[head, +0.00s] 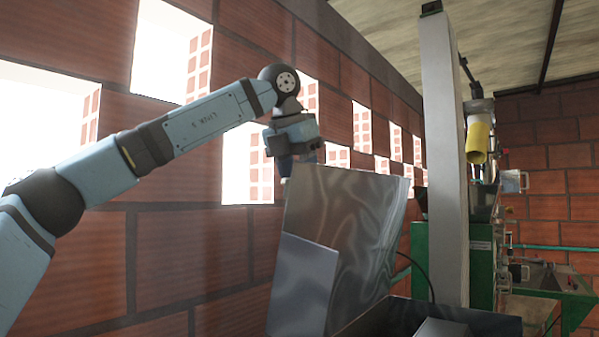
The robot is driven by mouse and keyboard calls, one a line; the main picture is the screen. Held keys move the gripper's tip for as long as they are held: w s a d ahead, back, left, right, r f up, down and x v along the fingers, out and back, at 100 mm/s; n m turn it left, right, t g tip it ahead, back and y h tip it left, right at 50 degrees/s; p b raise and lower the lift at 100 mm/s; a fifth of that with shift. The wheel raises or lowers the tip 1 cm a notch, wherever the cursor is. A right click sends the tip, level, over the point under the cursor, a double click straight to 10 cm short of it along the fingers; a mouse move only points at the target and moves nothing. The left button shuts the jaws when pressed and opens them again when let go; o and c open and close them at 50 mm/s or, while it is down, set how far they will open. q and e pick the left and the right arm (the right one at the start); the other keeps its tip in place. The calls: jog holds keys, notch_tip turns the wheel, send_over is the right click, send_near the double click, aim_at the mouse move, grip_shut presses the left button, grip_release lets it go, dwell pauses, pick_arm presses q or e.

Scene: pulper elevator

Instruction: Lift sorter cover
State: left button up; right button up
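The sorter cover looks to be the shiny metal panel (345,215) in the middle of the head view. It stands raised and steeply tilted, with a smaller flat metal plate (302,285) at its lower left. A dark box-like body (478,317) lies below it at the bottom edge. My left arm reaches in from the left, and my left gripper (290,172) points down at the panel's top left corner. Its fingertips are partly hidden there, so I cannot tell whether they touch or grip the panel. My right gripper is out of view.
A pale post (445,170) rises just right of the panel. Behind it stands a green machine (445,262) with a yellow cylinder (478,142) above. A brick wall (180,255) with openings runs along the left, close behind my arm.

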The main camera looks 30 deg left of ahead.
aim_at(320, 186)
pick_arm(q)
jog(key=shift+c, duration=0.3)
jog(key=shift+s, duration=0.1)
grip_shut()
jog(key=shift+s+d+f+b, duration=0.2)
jog(key=shift+d+b, duration=0.15)
jog(key=shift+d, duration=0.65)
jog(key=shift+s+d+f+b, duration=0.15)
jog(key=shift+d+b, duration=0.15)
jog(key=shift+d, duration=0.65)
jog(key=shift+d+r, duration=0.15)
jog(key=shift+w, duration=0.1)
jog(key=shift+o, duration=0.3)
grip_release()
jog(key=shift+a, duration=0.2)
jog(key=shift+d, duration=0.1)
